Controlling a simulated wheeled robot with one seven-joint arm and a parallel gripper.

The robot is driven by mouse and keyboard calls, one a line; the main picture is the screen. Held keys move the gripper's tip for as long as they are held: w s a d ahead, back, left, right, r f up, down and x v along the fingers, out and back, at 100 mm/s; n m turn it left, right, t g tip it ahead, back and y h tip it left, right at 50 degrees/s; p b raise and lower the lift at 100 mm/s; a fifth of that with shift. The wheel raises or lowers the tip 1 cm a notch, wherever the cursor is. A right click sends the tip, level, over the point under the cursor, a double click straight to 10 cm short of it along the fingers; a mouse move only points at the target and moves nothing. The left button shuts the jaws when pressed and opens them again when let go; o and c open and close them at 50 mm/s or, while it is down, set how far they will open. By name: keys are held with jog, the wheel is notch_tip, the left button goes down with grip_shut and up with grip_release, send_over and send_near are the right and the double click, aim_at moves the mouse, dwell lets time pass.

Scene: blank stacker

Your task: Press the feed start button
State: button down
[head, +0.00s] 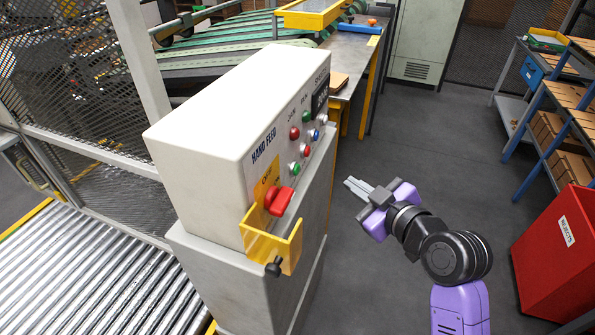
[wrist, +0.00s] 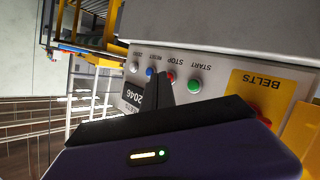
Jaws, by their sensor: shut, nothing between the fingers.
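The cream control box (head: 215,110) marked HAND FEED stands on a grey cabinet. Its green button (head: 295,166) is nearest the red rotary switch on the panel; in the wrist view the green button (wrist: 194,86) sits beside the inverted word START. A red button (wrist: 172,76) beside STOP and a blue button (wrist: 150,72) beside RESET follow in the row. My gripper (head: 350,184) is shut and empty, apart from the panel, in front of it to the right. In the wrist view its fingertips (wrist: 165,80) overlap the red button's edge, leaving the green button uncovered.
A red rotary switch (head: 279,199) on a yellow plate and a yellow bracket (head: 270,240) with a black knob jut from the panel's near end. A red rejects bin (head: 555,255) stands at right. Rollers (head: 85,275) lie at left. Floor beyond my gripper is clear.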

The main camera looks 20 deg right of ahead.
aim_at(296, 169)
jog(key=shift+a, duration=0.1)
jog(key=w+a, duration=0.5)
jog(key=a, duration=0.2)
dwell(0.5)
jog(key=shift+w, duration=0.15)
dwell(1.9)
jog(key=shift+w+a+p, duration=0.15)
jog(key=shift+a+p, duration=0.15)
